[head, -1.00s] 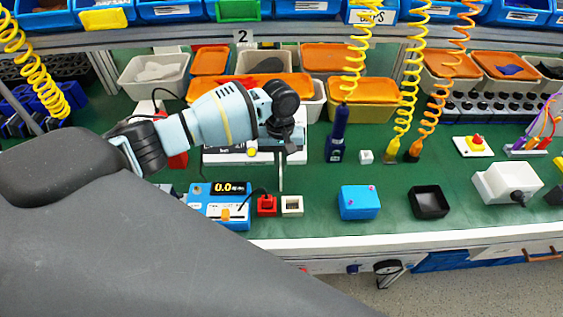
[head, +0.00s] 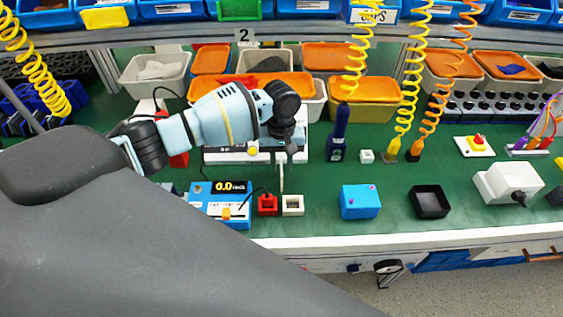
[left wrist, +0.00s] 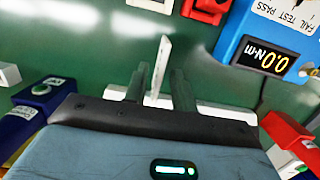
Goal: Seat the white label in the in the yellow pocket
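My left gripper (left wrist: 160,85) points down over the green bench, and its fingers are shut on a thin white label (left wrist: 160,65). The label is seen almost edge-on and sticks out past the fingertips. In the head view the label (head: 282,178) hangs upright below the left gripper, above the bench and behind the small red and white square holders. A white panel stands behind the gripper, with a small yellow spot (head: 252,151) beside the wrist. I cannot make out a yellow pocket clearly; the arm covers part of that area. My right gripper is not in view.
A blue torque meter (head: 225,203), a red holder (head: 267,205) and a white holder (head: 293,205) stand near the front edge. A blue box (head: 360,202) and a black tray (head: 430,202) are to the right. Bins line the back.

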